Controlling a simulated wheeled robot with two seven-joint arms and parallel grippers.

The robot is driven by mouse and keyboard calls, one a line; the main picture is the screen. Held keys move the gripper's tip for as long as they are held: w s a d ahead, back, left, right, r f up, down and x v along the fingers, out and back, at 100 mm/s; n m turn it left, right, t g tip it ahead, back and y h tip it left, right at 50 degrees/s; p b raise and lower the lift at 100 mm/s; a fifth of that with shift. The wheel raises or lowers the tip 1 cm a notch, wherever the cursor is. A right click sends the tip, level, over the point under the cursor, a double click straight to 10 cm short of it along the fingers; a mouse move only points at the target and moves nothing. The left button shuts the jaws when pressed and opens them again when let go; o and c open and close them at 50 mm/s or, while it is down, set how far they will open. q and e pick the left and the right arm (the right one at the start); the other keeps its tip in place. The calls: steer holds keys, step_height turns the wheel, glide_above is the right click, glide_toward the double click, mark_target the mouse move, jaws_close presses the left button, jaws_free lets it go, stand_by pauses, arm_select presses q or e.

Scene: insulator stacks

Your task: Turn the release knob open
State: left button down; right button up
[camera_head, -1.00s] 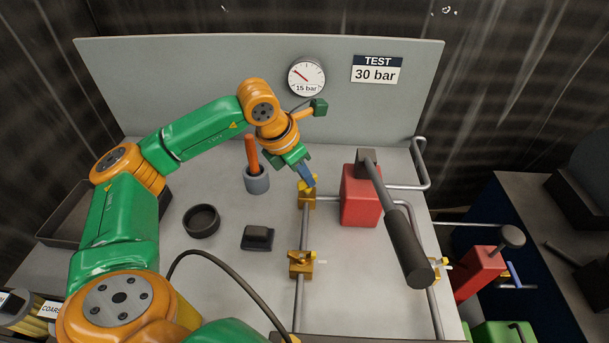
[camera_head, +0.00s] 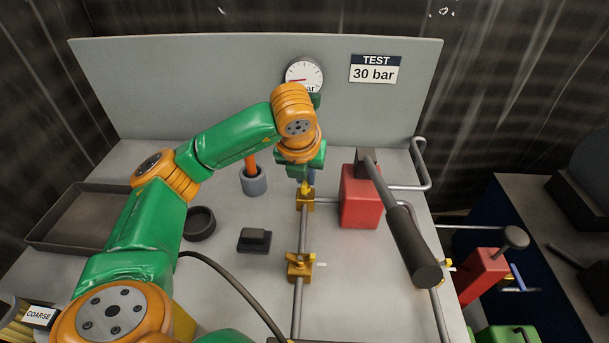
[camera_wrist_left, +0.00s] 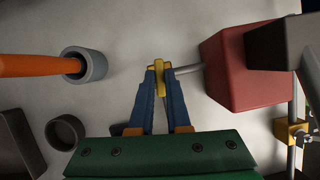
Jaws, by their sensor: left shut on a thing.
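A brass valve (camera_head: 305,203) with a yellow knob (camera_wrist_left: 160,80) sits on the grey pipe left of the red block. My left gripper (camera_wrist_left: 160,74) is shut on the yellow knob, with its blue fingers on either side. In the head view, the left gripper (camera_head: 306,184) points down at this valve, and its wrist hides part of the knob. A second brass valve (camera_head: 300,266) with a small yellow top sits nearer on the same pipe. The round gauge (camera_head: 304,74) is on the back panel, its lower part covered by my arm. My right gripper is not in view.
The red block (camera_head: 361,203) with a long dark-handled lever (camera_head: 411,245) stands close right of the gripped valve. A grey cup (camera_head: 254,182) with an orange handle, a dark ring (camera_head: 199,223) and a small black block (camera_head: 254,240) stand left. A tray (camera_head: 73,215) lies far left.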

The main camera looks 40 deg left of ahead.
arm_select(q)
steer(key=shift+n, duration=0.3)
stand_by(0.4)
steer(key=c, duration=0.9)
jaws_free()
steer(key=p+v, duration=0.1)
steer(key=v, duration=0.6)
steer(key=shift+d+p, duration=0.1)
steer(key=shift+p, duration=0.3)
